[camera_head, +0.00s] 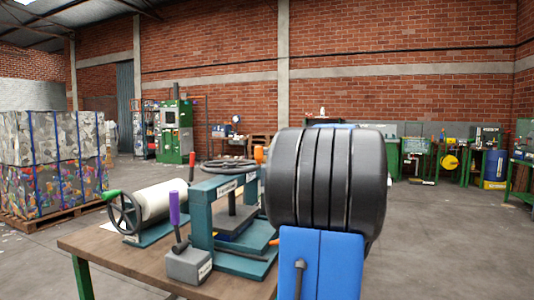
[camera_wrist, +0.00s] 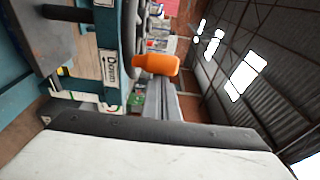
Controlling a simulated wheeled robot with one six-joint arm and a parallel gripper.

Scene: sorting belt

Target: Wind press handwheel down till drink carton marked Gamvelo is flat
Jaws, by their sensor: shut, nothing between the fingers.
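The teal press (camera_head: 201,222) stands on the wooden bench, with its dark handwheel (camera_head: 228,166) lying flat on top. An orange knob (camera_head: 259,154) stands up from the wheel's rim. The wrist view shows the wheel's rim (camera_wrist: 129,30) edge-on, the orange knob (camera_wrist: 157,65) and a label on the frame reading "Dorum". My gripper (camera_wrist: 158,82) is shut and empty, its grey fingers close to the knob; I cannot tell if they touch it. In the head view my arm hides it. No carton marked Gamvelo can be made out; a dark blue shape (camera_head: 234,226) shows under the press shaft.
On the bench (camera_head: 130,258), a roller with a side wheel (camera_head: 124,213) stands left of the press. A grey box (camera_head: 188,265) with a purple-handled lever stands in front. A strapped bale stack (camera_head: 52,165) is at far left. Open floor lies to the right.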

